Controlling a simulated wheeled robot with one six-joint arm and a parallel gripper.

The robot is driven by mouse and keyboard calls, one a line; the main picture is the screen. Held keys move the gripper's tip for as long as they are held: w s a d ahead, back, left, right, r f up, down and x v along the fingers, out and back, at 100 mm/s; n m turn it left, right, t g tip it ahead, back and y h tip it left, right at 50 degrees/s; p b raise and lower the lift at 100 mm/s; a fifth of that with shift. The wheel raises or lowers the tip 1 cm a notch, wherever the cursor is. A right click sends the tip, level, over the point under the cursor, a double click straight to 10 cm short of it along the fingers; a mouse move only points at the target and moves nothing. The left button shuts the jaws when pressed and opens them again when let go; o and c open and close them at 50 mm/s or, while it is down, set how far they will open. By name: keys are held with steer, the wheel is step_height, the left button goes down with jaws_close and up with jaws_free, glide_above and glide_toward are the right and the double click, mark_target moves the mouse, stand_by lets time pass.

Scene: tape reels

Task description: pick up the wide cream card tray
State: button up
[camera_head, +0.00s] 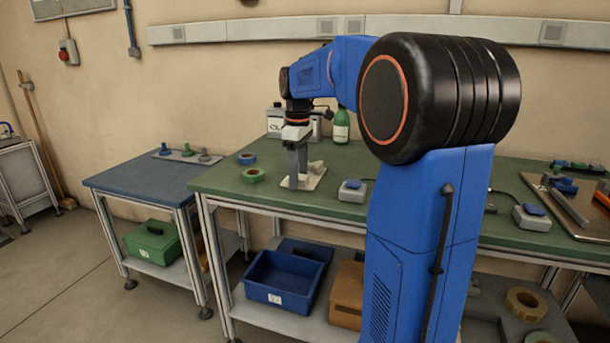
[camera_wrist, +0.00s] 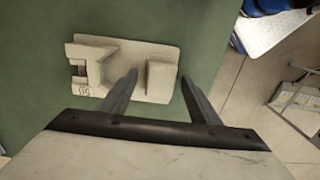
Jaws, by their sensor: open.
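The wide cream card tray (camera_wrist: 132,52) lies flat on the green bench top. In the wrist view it has a raised notched part at left and a plain raised block (camera_wrist: 161,82) at right. My gripper (camera_wrist: 159,77) is open and points down over the tray, its two fingers on either side of the plain block in the picture. I cannot tell whether they touch it. In the head view the tray (camera_head: 315,180) shows partly behind my gripper (camera_head: 297,184), whose fingers reach down close to it.
Blue and green tape rolls (camera_head: 252,176) lie left of the tray. A grey box with a blue top (camera_head: 352,191) is at right. A green bottle (camera_head: 341,126) and pale containers (camera_head: 275,120) stand behind. The bench edge is close in front.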

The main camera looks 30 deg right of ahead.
steer(key=c, duration=1.3)
